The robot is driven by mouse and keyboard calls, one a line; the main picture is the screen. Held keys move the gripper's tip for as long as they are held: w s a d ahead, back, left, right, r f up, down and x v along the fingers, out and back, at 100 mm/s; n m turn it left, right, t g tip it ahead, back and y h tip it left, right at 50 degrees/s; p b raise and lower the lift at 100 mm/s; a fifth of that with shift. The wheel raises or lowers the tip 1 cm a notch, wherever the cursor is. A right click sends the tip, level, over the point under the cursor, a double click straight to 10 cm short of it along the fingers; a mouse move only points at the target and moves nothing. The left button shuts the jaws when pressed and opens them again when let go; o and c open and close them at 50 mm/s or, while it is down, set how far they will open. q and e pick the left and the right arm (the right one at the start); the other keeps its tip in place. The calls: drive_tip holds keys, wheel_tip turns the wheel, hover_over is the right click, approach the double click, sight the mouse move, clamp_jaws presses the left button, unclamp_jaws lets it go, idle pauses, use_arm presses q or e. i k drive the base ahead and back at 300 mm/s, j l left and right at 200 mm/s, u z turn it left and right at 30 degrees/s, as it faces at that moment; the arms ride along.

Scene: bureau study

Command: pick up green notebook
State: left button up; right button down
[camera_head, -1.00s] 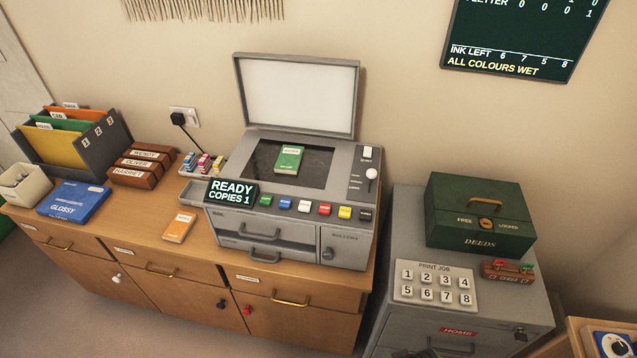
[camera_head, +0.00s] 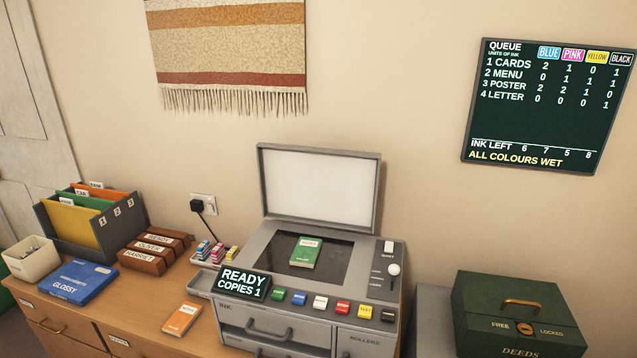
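The green notebook (camera_head: 305,252) lies flat on the dark glass (camera_head: 336,260) of the grey copier (camera_head: 254,256). Its cover has a white label at the top. The copier's lid (camera_head: 317,187) stands open behind it, its white inner side facing me. Neither of my grippers shows in the head view.
A READY COPIES 1 sign (camera_head: 243,282) and a row of coloured buttons (camera_head: 320,302) stand at the copier's front. An orange notebook (camera_head: 182,319), a blue GLOSSY box (camera_head: 78,282), brown boxes (camera_head: 153,253) and a file holder (camera_head: 122,232) lie left. A green deeds box (camera_head: 520,310) stands right.

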sight(305, 252)
drive_tip(key=z, duration=0.45)
drive_tip(key=j+z, duration=0.25)
drive_tip(key=j, duration=0.2)
drive_tip(key=k+j+z, duration=0.1)
drive_tip(key=j+z, duration=0.2)
drive_tip(key=j, duration=0.15)
drive_tip(key=k+j+z, duration=0.25)
drive_tip(key=j, duration=0.15)
drive_tip(key=j+z, duration=0.25)
drive_tip(key=j, duration=0.2)
drive_tip(key=k+j, duration=0.2)
drive_tip(key=j, duration=0.2)
drive_tip(key=k+j, duration=0.15)
drive_tip(key=j, duration=0.25)
drive_tip(key=k+j+z, duration=0.1)
drive_tip(key=j, duration=0.3)
drive_tip(key=k+j, duration=0.3)
